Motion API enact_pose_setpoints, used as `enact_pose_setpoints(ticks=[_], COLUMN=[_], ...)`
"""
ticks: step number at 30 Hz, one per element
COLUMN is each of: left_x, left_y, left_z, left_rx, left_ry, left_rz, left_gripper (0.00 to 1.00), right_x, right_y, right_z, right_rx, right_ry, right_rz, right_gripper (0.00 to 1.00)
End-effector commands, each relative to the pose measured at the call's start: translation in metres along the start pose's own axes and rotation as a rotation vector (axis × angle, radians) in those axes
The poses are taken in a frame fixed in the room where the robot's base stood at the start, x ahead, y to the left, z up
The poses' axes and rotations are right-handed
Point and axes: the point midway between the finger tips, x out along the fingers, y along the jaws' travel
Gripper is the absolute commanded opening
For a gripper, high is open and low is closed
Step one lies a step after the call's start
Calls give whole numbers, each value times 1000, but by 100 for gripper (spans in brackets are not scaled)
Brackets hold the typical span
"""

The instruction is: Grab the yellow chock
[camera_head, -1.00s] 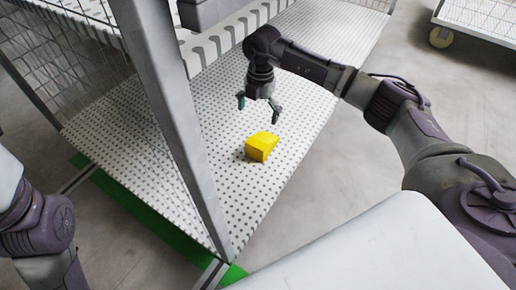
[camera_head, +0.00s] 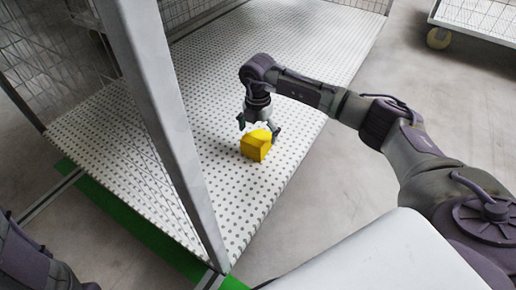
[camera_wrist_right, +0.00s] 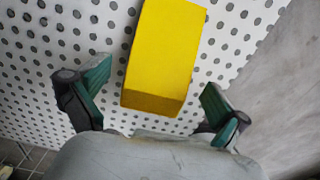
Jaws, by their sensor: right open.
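The yellow chock (camera_head: 254,150) is a wedge-like block lying on the white perforated platform, near its right edge. My right gripper (camera_head: 259,128) is directly over the chock with its fingers spread. In the right wrist view the chock (camera_wrist_right: 163,50) lies between and ahead of the two open green-padded fingers (camera_wrist_right: 157,98), with gaps on both sides. No grip on it shows. My left gripper is out of view; only part of my left arm shows at the lower left.
The perforated platform (camera_head: 215,115) is bare around the chock. A grey upright post (camera_head: 165,120) stands left of it. Wire mesh panels (camera_head: 50,65) close the left side. A wheeled white cart (camera_head: 480,20) stands at the far right on open grey floor.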

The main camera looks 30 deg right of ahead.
Motion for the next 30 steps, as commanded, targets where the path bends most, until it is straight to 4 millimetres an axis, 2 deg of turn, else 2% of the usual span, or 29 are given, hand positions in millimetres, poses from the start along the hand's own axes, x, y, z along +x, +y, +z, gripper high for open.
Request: enact_pose_setpoints(ticks=[1, 3, 13, 26, 27, 30], left_x=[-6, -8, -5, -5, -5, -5], left_y=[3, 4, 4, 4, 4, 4], left_z=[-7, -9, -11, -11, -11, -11], left_rx=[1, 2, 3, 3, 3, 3], left_ry=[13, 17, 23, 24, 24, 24], left_rz=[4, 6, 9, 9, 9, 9], left_gripper=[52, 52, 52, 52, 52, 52], right_x=[14, 20, 22, 22, 22, 22], right_y=[0, 0, 0, 0, 0, 0], right_z=[0, 0, 0, 0, 0, 0], right_rx=[0, 0, 0, 0, 0, 0], right_ry=[0, 0, 0, 0, 0, 0], right_rz=[0, 0, 1, 1, 2, 2], right_gripper=[100, 100, 100, 28, 24, 24])
